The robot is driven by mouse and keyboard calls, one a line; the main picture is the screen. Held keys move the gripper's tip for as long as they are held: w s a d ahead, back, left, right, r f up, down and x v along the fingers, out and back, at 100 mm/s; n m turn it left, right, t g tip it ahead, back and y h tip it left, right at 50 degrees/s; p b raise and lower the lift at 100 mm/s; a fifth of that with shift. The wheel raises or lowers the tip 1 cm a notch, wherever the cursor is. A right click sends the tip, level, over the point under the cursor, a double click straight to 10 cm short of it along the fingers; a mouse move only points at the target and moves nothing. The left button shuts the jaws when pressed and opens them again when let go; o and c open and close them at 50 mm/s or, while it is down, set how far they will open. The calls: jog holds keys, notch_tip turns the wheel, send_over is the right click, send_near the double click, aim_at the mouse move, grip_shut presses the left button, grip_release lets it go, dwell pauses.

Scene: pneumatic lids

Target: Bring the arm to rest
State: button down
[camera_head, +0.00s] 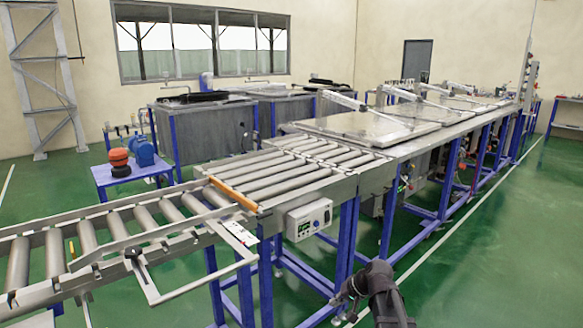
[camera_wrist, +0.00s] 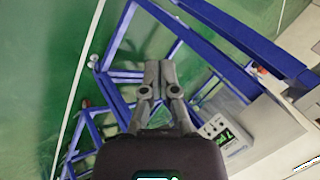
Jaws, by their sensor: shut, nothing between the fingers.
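My gripper (camera_wrist: 159,66) is shut with nothing in it in the wrist view. It points down past the blue frame legs toward the green floor, apart from the frame as far as I can see. In the head view my arm's dark end (camera_head: 352,294) shows at the bottom, in front of the conveyor line and right of the control box (camera_head: 309,219). The control box also shows in the wrist view (camera_wrist: 222,130), to the right of my gripper.
A roller conveyor (camera_head: 290,172) with blue legs (camera_head: 388,222) runs from the left into a long line with flat metal lids (camera_head: 365,127). A small blue table (camera_head: 130,177) stands behind it. Green floor (camera_head: 500,250) is clear at the right.

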jog(key=s+d+f+n+g+h, duration=0.1)
jog(key=s+d+f+g+h, duration=0.15)
jog(key=s, duration=0.45)
jog(key=s+d+f+n+g+h, duration=0.1)
jog(key=s+h, duration=0.3)
jog(key=s, duration=0.4)
notch_tip(320, 180, up, 18)
jog(key=p, duration=1.7)
jog(key=shift+d+f+p, duration=0.15)
jog(key=shift+p, duration=0.2)
